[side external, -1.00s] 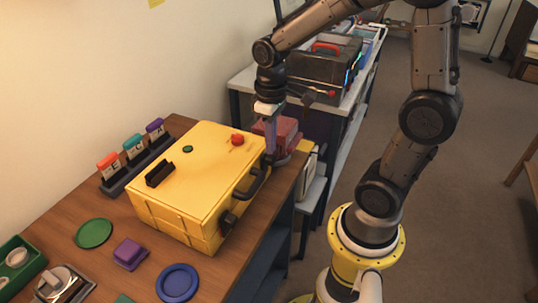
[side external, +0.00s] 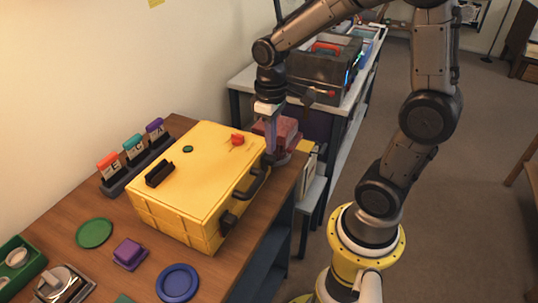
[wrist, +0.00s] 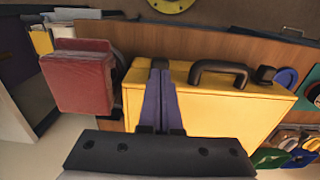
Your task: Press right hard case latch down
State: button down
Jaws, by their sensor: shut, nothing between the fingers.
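The yellow hard case (side external: 200,185) stands closed on the wooden bench, its black handle (side external: 254,186) on the side facing my base. One dark latch (side external: 229,218) shows at the near end of that side, and it also shows in the wrist view (wrist: 265,73). My gripper (side external: 271,158) points down at the far end of the same side, fingers together and empty. In the wrist view its fingertips (wrist: 160,64) are at the case's top front edge, left of the handle. The latch at this end is hidden behind the fingers; I cannot tell whether they touch it.
A dark red box (side external: 287,134) stands close beyond the case and my gripper; it also shows in the wrist view (wrist: 80,80). A purple block (side external: 130,253), a green disc (side external: 94,233) and a blue ring (side external: 178,282) lie at the near end of the bench.

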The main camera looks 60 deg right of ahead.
aim_at(271, 157)
jog(key=shift+f, duration=1.4)
jog(key=shift+r, duration=0.15)
dwell(0.5)
jog(key=shift+r, duration=3.4)
jog(key=s+a+r+t, duration=0.4)
jog(key=s+a+t, duration=0.1)
jog(key=s, duration=0.5)
jog(key=shift+a+r+t, duration=0.25)
jog(key=shift+r+t, duration=0.05)
jog(key=shift+r, duration=0.1)
